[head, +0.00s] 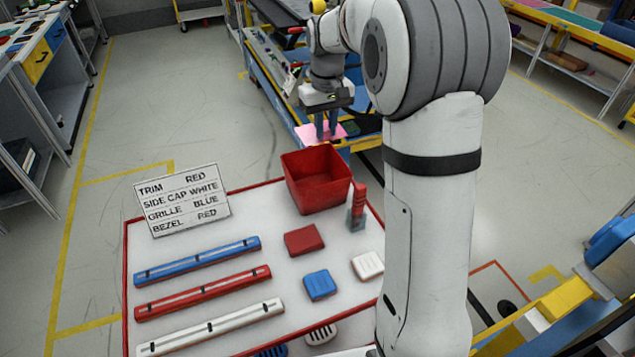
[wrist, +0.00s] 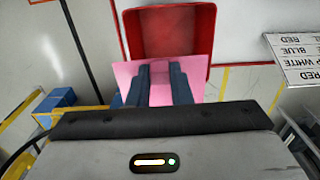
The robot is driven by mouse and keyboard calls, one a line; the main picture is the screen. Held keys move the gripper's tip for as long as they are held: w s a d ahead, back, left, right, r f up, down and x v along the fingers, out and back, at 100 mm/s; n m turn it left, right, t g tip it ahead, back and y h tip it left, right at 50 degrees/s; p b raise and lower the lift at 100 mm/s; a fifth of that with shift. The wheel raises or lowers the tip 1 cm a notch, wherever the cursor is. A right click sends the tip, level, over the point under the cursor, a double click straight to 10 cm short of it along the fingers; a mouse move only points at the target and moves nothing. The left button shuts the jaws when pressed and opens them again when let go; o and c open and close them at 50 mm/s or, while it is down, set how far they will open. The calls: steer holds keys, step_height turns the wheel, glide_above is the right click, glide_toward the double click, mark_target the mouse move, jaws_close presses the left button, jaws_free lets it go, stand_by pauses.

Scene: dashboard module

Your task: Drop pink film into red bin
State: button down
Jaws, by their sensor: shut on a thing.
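The pink film (head: 308,133) is a flat sheet held between the fingers of my gripper (head: 326,132). In the head view it shows just behind the far rim of the red bin. In the wrist view the pink film (wrist: 205,88) spreads to both sides of my gripper (wrist: 162,72) and overlaps one edge of the red bin (wrist: 137,35). The red bin (head: 318,192) stands open at the far right of the white table, and its visible inside looks empty. How high the film is above the bin is hard to tell.
The white table (head: 240,220) holds a label board (head: 182,200), blue, red and white strips and several small blocks. A blue workbench (head: 270,75) is behind.

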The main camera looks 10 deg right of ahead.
mark_target(326, 138)
steer(key=shift+f+b, duration=1.2)
steer(key=shift+f, duration=0.8)
steer(key=shift+r, duration=0.1)
steer(key=c, duration=1.2)
jaws_free()
steer(key=shift+c, duration=0.2)
step_height(326, 138, up, 8)
steer(key=shift+f, duration=0.25)
steer(key=shift+r, duration=0.15)
